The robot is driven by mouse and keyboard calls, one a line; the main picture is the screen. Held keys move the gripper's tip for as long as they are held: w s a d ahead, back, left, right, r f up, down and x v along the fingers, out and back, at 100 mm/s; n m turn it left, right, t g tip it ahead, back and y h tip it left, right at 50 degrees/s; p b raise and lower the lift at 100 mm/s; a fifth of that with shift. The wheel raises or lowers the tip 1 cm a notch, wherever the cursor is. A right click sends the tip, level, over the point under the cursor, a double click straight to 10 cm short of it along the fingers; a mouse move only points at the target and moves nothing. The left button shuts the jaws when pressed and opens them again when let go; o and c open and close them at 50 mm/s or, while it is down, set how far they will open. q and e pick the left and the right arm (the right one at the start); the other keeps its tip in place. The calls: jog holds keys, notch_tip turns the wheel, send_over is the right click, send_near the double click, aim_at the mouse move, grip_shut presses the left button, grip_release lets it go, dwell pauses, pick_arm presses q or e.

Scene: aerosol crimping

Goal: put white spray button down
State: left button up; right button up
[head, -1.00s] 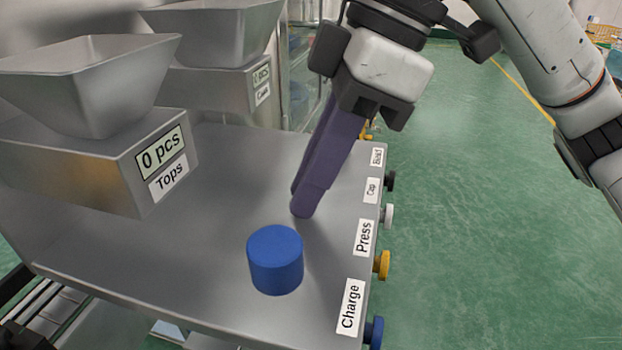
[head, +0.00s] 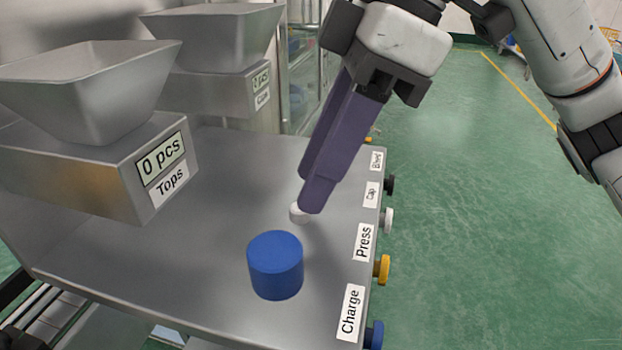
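The white spray button (head: 298,213) is a small white piece on the grey metal table top (head: 210,245), behind the blue cylinder. My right gripper (head: 307,196) reaches down from the top with long purple fingers. Its fingertips are just above and to the right of the button, and the near finger hides part of it. One finger largely covers the other, but their tips look spread apart, with the button below them. Whether a fingertip still touches the button is hard to see. My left gripper is out of view.
A blue cylinder (head: 275,265) stands near the table's front. The hopper marked Tops (head: 110,165) and another hopper (head: 215,85) stand left and behind. Coloured knobs, such as a yellow one (head: 382,269), stick out from the right edge. Bare table lies left of the cylinder.

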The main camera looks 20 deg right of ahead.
jog(key=p+v, duration=0.1)
jog(key=v, duration=0.8)
jog(key=shift+d+r, duration=0.2)
jog(key=shift+r, duration=0.05)
